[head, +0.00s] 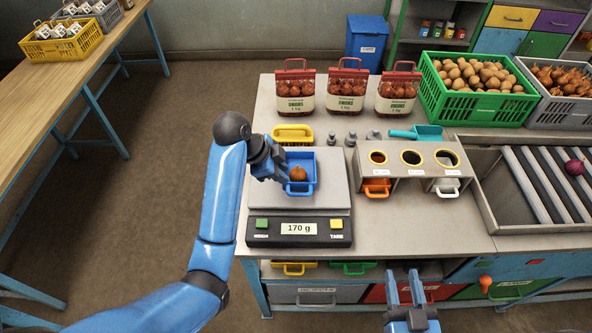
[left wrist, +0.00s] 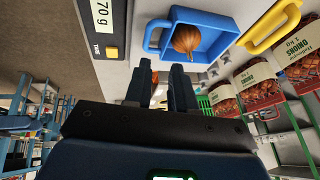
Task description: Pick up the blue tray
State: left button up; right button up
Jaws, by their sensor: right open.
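The blue tray (head: 306,161) sits on the scale's plate with a brown onion (head: 298,173) in it. Its handle (head: 299,188) faces the front. In the left wrist view the tray (left wrist: 222,42) and onion (left wrist: 187,40) lie beyond my fingertips. My left gripper (head: 281,171) is at the tray's left side, with its two fingers apart and nothing between them. In the left wrist view there is a gap between the fingers (left wrist: 161,82). My right gripper (head: 405,287) is open and empty in front of the bench's front edge.
The scale (head: 299,230) reads 170 g. A yellow tray (head: 293,132) and small weights (head: 350,139) lie behind it. A holder with round holes (head: 411,169) stands to the right. Onion sacks (head: 345,93) line the back. The bench between scale and holder is narrow.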

aim_at(298, 194)
pick_arm(q)
jog(key=shift+m+g+y, duration=0.3)
jog(key=shift+m+g, duration=0.1)
jog(key=shift+m, duration=0.2)
jog(key=f+b, duration=0.1)
jog(key=d+f+b, duration=0.1)
jog(key=f, duration=0.1)
jog(key=f+b, duration=0.1)
jog(key=b, duration=0.1)
jog(key=shift+s+d+f, duration=0.25)
jog(key=shift+s+f, duration=0.15)
jog(key=shift+d+f, duration=0.25)
jog(key=shift+f, duration=0.15)
jog(key=shift+d+f, duration=0.1)
jog(key=shift+d, duration=0.05)
jog(key=p+x, duration=0.2)
jog(key=x, duration=0.2)
jog(key=shift+w+d, duration=0.15)
jog(key=shift+w, duration=0.05)
jog(key=shift+d+f, duration=0.2)
jog(key=shift+f, duration=0.05)
grip_shut()
